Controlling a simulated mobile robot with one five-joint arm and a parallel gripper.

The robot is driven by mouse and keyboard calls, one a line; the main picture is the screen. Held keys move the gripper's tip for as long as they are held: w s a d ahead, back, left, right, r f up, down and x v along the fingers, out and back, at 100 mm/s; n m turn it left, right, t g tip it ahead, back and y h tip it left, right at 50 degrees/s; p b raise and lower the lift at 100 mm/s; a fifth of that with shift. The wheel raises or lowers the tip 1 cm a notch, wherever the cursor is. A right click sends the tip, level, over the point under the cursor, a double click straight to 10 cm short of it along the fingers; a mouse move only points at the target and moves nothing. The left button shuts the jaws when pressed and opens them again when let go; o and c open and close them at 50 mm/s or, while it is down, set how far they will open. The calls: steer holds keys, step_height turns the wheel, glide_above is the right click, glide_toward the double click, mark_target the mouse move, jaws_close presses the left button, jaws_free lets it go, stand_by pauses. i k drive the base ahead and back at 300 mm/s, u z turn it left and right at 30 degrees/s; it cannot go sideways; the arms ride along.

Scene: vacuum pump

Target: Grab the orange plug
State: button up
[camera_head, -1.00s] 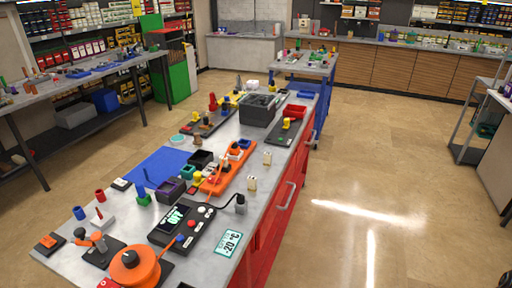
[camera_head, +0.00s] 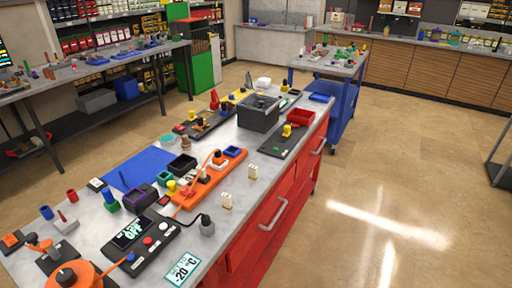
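On the long grey workbench (camera_head: 252,178) an orange power strip (camera_head: 207,180) lies at a slant. A small orange-topped plug (camera_head: 219,158) seems to sit upright in its far part; an orange cable arcs from there toward the near end. It is small, so I cannot tell how deep it is seated. My gripper is not in view.
A black controller box (camera_head: 140,241) showing "OFF" and an orange reel (camera_head: 82,276) are on the near end. Two cream blocks (camera_head: 227,201) stand right of the strip. The floor (camera_head: 375,200) to the right is clear.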

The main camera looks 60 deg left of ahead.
mark_target(219, 159)
steer(key=u, duration=0.1)
steer(key=i, duration=2.5)
steer(key=u, duration=5.05)
steer(key=i, duration=1)
steer(key=z, duration=0.1)
